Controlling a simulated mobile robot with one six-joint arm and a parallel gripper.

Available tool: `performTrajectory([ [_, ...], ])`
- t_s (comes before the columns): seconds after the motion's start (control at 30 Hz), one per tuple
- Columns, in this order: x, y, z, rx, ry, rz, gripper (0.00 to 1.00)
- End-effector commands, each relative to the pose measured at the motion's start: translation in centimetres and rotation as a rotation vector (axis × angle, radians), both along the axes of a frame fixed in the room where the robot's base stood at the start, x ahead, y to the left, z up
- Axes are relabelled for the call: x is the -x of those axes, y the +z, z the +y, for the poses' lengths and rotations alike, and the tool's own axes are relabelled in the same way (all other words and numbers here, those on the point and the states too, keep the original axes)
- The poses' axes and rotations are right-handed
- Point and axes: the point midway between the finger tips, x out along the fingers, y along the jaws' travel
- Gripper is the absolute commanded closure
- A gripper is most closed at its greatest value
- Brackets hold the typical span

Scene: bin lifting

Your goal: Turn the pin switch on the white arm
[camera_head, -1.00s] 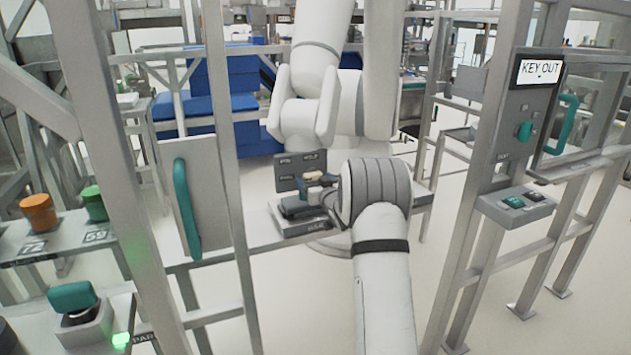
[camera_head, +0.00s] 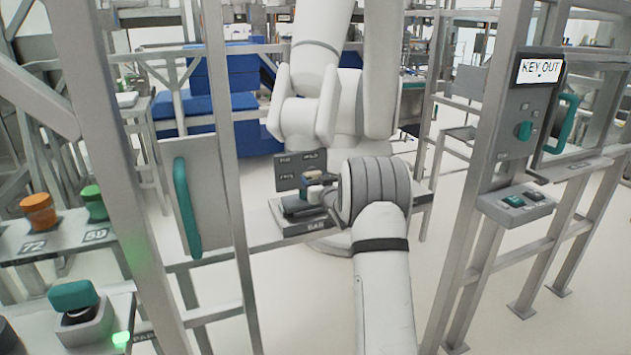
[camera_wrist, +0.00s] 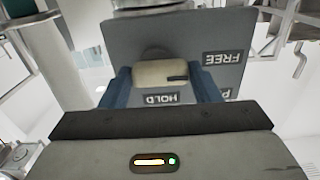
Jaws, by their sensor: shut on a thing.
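The white arm (camera_head: 310,108) stands behind the fence frame, with a dark switch plate (camera_head: 289,172) near its base. In the wrist view the plate (camera_wrist: 200,38) carries the labels FREE and HOLD, upside down. The pin switch (camera_wrist: 155,73) is a beige knob lying crosswise, its dark mark at the right end and HOLD just below it. My gripper (camera_wrist: 162,76) has a blue finger at each end of the knob and is shut on it. In the head view my gripper (camera_head: 315,188) is small and partly hidden by my wrist.
A grey box (camera_head: 297,222) sits on the ledge below the plate. Fence posts stand on both sides, with a teal-handled panel (camera_head: 186,207) at the left. A KEY OUT panel (camera_head: 522,125) is at the right. Orange (camera_head: 39,212) and green (camera_head: 93,204) knobs stand far left.

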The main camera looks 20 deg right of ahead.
Motion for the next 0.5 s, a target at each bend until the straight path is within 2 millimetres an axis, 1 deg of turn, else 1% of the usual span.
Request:
performTrajectory([
  [0.27, 0.01, 0.02, 0.03, -0.113, 0.000, 0.000, 0.66],
  [0.5, 0.01, 0.16, 0.05, -0.315, 0.000, 0.000, 0.66],
])
